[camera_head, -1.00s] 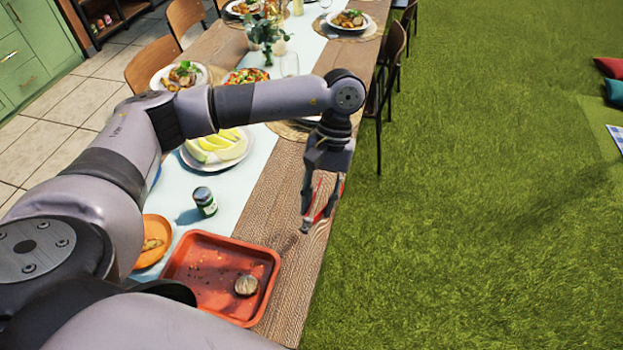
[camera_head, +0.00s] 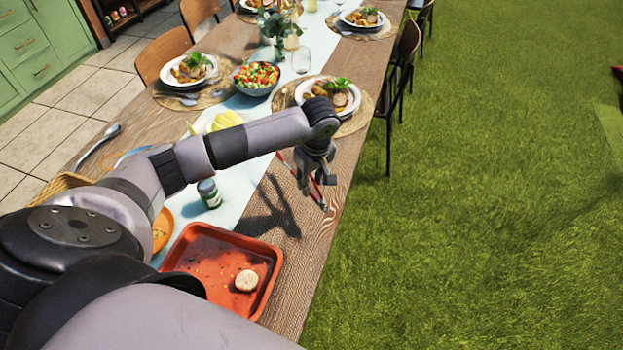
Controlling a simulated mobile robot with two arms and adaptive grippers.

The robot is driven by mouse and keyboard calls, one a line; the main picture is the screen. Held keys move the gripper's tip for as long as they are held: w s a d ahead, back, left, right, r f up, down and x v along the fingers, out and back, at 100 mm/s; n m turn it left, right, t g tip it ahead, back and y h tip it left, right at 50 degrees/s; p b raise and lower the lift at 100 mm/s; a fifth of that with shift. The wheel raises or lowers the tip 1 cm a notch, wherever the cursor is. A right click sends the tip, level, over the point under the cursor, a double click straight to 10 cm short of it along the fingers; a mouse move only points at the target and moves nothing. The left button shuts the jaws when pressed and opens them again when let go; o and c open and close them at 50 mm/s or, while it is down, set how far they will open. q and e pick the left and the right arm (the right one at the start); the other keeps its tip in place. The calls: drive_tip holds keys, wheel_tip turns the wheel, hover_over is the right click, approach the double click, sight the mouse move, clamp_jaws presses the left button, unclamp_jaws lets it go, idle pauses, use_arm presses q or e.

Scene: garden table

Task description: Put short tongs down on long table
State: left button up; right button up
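The long table (camera_head: 318,226) is wood with a pale blue runner and extends away from me. My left gripper (camera_head: 316,184) is over its right side, near the edge by the grass. It appears shut on the short tongs (camera_head: 321,197), thin with red and metallic parts. The tongs slant down to the right, and the gripper fingers partly hide them. A shadow of the arm and gripper falls on the bare wood to their left, and they look held above the surface. My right gripper is not in view.
A red tray (camera_head: 215,277) with a round pale piece (camera_head: 246,281) lies nearer me. A green jar (camera_head: 209,194), a plate of food (camera_head: 328,94) and a salad bowl (camera_head: 257,77) stand around. Bare wood lies right of the tray. A chair (camera_head: 402,75) stands beyond.

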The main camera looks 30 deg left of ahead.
use_arm(q)
wheel_tip(320, 180, down, 6)
drive_tip(key=b, duration=0.4)
drive_tip(key=shift+f, duration=0.15)
drive_tip(key=shift+f+b, duration=0.55)
drive_tip(key=shift+f, duration=0.05)
drive_tip(key=o, duration=0.7)
drive_tip(key=shift+c, duration=0.2)
drive_tip(key=shift+r, duration=0.25)
wheel_tip(320, 180, up, 12)
drive_tip(key=d, duration=0.1)
drive_tip(key=shift+s+d+f, duration=0.2)
drive_tip(key=shift+f, duration=0.05)
